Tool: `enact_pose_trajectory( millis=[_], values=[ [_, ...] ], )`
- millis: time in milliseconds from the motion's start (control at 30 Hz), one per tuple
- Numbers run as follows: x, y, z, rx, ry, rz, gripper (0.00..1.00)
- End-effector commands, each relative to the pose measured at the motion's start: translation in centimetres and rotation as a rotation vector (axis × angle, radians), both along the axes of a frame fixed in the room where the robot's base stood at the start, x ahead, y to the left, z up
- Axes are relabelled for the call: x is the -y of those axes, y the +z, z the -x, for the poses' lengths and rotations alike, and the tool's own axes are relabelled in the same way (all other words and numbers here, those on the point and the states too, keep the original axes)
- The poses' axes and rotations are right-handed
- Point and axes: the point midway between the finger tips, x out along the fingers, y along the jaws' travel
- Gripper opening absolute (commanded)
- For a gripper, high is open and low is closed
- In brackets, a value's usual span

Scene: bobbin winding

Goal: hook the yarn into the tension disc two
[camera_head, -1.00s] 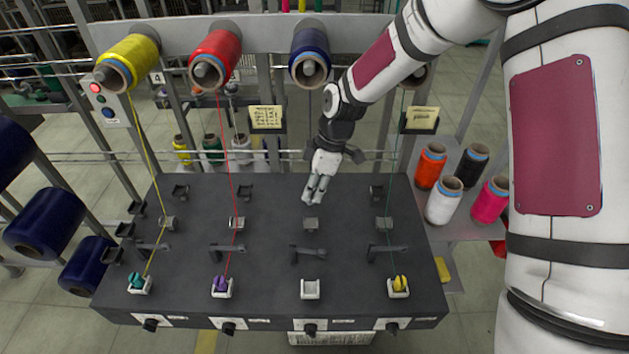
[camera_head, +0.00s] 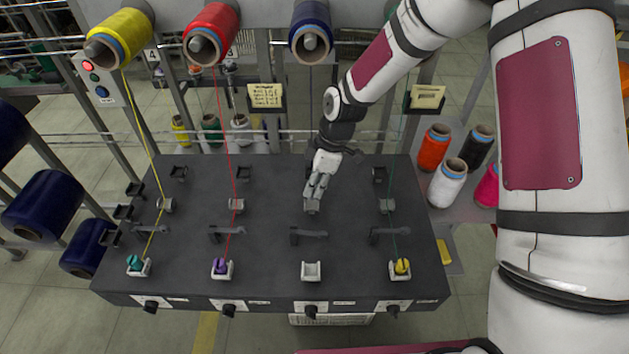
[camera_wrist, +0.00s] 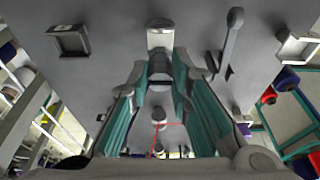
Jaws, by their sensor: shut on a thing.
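My gripper (camera_head: 313,203) is shut on the dark blue yarn (camera_head: 310,90), which runs down from the blue spool (camera_head: 311,36); the yarn between the fingers is too thin to make out. The fingertips are over the tension disc in the third column from the left (camera_head: 311,209) and partly cover it. In the wrist view this disc (camera_wrist: 160,38) is just beyond the fingertips (camera_wrist: 159,68). I cannot tell whether the yarn touches it. An empty white bobbin holder (camera_head: 311,271) is nearer the front in the same column.
Yellow yarn (camera_head: 145,140), red yarn (camera_head: 226,140) and thin green yarn (camera_head: 393,145) run down the other columns. A dark lever arm (camera_head: 309,234) sits in front of the disc. Several cones, one white (camera_head: 448,183), stand on a side shelf at right.

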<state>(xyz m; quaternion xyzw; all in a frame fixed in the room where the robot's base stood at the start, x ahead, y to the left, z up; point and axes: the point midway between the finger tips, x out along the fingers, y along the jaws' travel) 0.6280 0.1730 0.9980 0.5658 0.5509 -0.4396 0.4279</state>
Motion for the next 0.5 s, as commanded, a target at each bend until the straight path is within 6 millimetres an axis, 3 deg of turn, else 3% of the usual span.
enact_pose_trajectory(
  millis=[500],
  values=[
    [0.0, -1.5, 0.1, -0.001, -0.001, 0.0, 0.0]
  ],
)
